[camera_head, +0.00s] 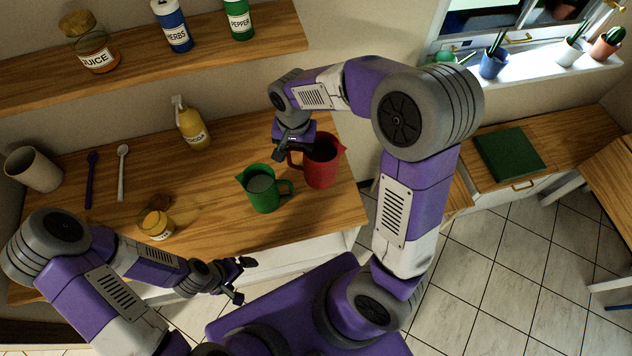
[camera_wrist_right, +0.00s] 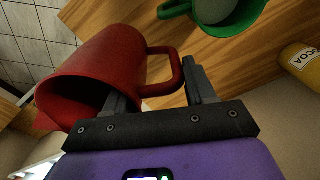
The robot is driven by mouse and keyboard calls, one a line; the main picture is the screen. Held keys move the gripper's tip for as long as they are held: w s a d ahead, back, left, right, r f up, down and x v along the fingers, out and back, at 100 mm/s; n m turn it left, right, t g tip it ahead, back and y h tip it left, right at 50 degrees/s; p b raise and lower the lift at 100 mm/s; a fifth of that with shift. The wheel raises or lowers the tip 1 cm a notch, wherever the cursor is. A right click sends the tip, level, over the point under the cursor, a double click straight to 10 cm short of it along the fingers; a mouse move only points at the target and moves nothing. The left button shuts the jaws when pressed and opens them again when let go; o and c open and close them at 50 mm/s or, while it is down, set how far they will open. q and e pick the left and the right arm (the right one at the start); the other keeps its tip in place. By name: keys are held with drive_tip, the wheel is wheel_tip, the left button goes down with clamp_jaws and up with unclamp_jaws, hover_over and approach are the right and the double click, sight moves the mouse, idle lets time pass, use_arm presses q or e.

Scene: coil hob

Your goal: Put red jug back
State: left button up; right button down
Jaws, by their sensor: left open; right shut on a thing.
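The red jug (camera_head: 322,165) is at the right end of the wooden counter, just right of the green jug (camera_head: 262,190). My right gripper (camera_head: 293,150) is shut on the red jug's handle from above left. In the right wrist view, the red jug (camera_wrist_right: 95,75) lies left of the fingers (camera_wrist_right: 160,88), its handle between them. I cannot tell whether its base touches the counter. The green jug (camera_wrist_right: 218,22) is at the top of that view, apart from the fingers. My left gripper (camera_head: 243,281) is open and empty in front of the counter.
On the counter are a juice-coloured jar (camera_head: 156,225), a cocoa bottle (camera_head: 193,125), a beige cup (camera_head: 33,169), a purple spoon (camera_head: 91,180) and a white spoon (camera_head: 122,172). Above, a shelf (camera_head: 130,62) holds juice, herbs and pepper containers. The counter's middle has free room.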

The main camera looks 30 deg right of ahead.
sight(297, 167)
wheel_tip(297, 167, down, 6)
drive_tip(key=shift+r, duration=0.15)
wheel_tip(297, 167, down, 4)
drive_tip(key=shift+r+b, duration=0.15)
drive_tip(key=shift+b, duration=0.15)
drive_tip(key=shift+f, duration=0.2)
drive_tip(key=shift+f, duration=0.1)
drive_tip(key=shift+c, duration=1.9)
unclamp_jaws()
